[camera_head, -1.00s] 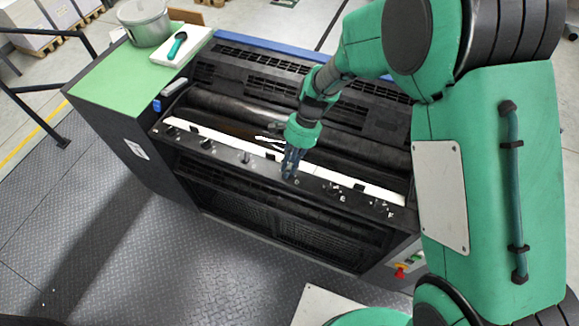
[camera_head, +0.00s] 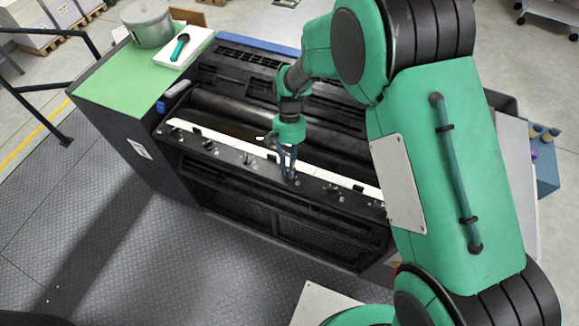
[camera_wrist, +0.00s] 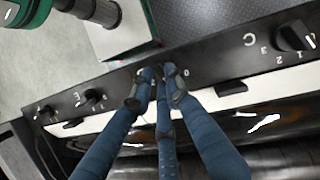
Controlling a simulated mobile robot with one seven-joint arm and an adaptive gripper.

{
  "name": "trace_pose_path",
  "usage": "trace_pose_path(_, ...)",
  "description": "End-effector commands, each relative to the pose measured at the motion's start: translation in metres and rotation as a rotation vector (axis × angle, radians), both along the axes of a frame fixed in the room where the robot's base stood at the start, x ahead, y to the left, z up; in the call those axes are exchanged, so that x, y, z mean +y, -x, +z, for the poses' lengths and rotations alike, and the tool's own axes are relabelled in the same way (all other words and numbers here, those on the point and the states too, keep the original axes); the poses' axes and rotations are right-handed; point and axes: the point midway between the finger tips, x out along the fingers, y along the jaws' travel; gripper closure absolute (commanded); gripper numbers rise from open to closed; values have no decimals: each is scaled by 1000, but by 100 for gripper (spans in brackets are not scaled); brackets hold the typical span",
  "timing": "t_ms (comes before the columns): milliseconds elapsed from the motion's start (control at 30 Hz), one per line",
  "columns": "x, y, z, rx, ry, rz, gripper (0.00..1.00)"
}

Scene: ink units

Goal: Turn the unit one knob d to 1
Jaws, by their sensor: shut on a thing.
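My gripper (camera_head: 289,177) points down at the black front rail of the unit. It is shut around a small part on that rail, between the neighbouring knobs; by its place beside the knob lettered C (camera_wrist: 290,36), this is knob d. Fingertips (camera_wrist: 155,88) cover nearly all of the knob in the wrist view, so its pointer is hidden. The head view is too coarse to read any setting.
More black knobs (camera_wrist: 91,98) stand along the rail on both sides. A white strip (camera_head: 225,141) and dark rollers (camera_head: 245,110) lie behind it. A green-topped cabinet (camera_head: 105,78) with a pot (camera_head: 148,24) and white tray (camera_head: 198,44) is at the left.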

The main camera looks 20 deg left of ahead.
Motion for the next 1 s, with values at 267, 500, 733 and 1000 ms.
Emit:
trace_pose_path(267,-3,3,-6,7,7,62,100)
trace_pose_path(500,-3,3,-7,8,8,66,100)
trace_pose_path(733,-4,4,-7,8,8,65,66)
trace_pose_path(1000,-3,3,-5,7,7,65,66)
